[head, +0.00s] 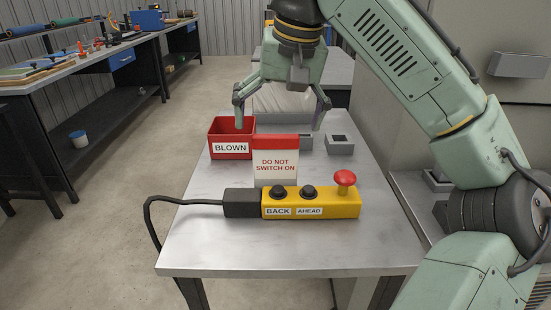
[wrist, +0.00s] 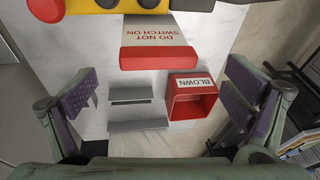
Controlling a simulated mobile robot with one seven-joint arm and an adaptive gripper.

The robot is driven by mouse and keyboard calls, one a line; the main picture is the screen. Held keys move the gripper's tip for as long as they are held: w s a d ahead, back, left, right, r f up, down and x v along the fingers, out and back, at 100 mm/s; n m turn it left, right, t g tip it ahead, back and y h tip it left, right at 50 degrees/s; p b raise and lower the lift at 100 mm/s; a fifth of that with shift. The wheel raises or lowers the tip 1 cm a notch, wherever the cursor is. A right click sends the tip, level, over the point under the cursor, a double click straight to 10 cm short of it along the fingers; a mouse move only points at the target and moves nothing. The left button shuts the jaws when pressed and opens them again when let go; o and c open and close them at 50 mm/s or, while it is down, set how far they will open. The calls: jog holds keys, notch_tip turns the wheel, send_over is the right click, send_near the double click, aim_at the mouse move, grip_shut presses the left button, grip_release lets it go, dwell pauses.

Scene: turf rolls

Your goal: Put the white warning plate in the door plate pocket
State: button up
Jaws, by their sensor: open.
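The white warning plate (head: 275,167) has a red top band and reads DO NOT SWITCH ON. It stands upright on the metal table, just behind the yellow control box. It shows upside down in the wrist view (wrist: 160,38), its red band nearest my gripper. My gripper (head: 281,112) is open and empty above the table, behind the plate. Its spread fingers also show in the wrist view (wrist: 160,100), with the plate farther forward. A grey fitting (head: 518,65) sits on the cabinet at the right; I cannot tell whether it is the door plate pocket.
A yellow control box (head: 330,207) with black knobs, a red button and a cable lies in front of the plate. A red BLOWN bin (head: 231,154) stands back left. A grey open block (head: 340,145) is at the right. The table's front (head: 290,248) is clear.

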aim_at(276, 136)
jog(key=shift+x, duration=2.7)
jog(key=shift+s, duration=0.15)
jog(key=shift+c, duration=0.6)
jog(key=c, duration=1.2)
jog(key=shift+r, duration=0.1)
